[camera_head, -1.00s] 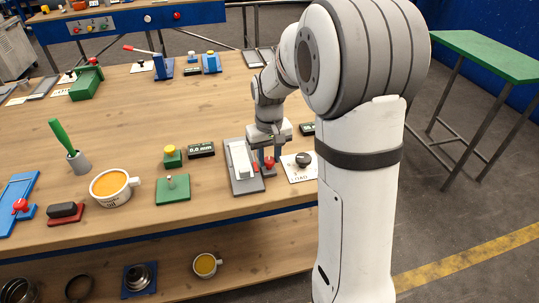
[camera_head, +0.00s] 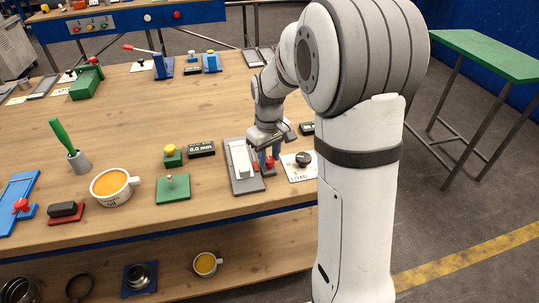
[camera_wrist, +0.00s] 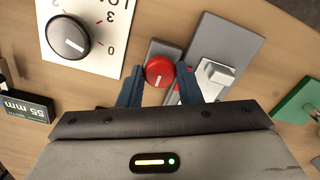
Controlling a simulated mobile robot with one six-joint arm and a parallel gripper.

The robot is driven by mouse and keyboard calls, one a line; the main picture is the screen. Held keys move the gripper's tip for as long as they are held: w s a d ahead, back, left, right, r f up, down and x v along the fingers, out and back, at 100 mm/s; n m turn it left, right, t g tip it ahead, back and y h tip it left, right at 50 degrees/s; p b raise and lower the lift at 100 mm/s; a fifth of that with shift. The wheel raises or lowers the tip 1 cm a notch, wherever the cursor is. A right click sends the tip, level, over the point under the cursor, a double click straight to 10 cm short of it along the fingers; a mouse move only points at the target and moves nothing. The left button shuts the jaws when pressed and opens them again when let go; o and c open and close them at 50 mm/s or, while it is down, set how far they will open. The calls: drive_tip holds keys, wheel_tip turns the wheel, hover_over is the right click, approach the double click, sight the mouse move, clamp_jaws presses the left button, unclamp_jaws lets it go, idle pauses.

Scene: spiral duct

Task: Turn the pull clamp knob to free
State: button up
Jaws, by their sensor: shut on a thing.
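The red clamp knob (camera_wrist: 159,70) sits between my gripper's two blue fingers (camera_wrist: 159,78) in the wrist view. A pale line marks its top. My gripper is shut on it. In the head view the knob (camera_head: 270,162) shows red at the front right of a grey clamp plate (camera_head: 234,157), with my gripper (camera_head: 268,164) coming down over it. The plate carries a pale block (camera_wrist: 215,76), right of the knob in the wrist view. My fingers partly hide the knob's sides. I cannot read any label for the knob's positions.
A white LOAD card with a black dial (camera_wrist: 68,37) lies close beside the knob. A dark readout (camera_wrist: 22,107) stands behind it.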

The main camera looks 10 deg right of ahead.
sight(269, 159)
drive_tip(key=o, duration=1)
drive_tip(key=shift+c, duration=0.2)
wheel_tip(269, 159, up, 7)
drive_tip(key=shift+f, duration=0.1)
drive_tip(key=shift+r, duration=0.5)
drive_tip(key=shift+s+r, duration=0.1)
drive_tip(key=s+r+m+t+p, duration=0.2)
drive_tip(key=s+m, duration=0.2)
drive_tip(key=s, duration=1.7)
drive_tip(key=shift+m+t, duration=0.3)
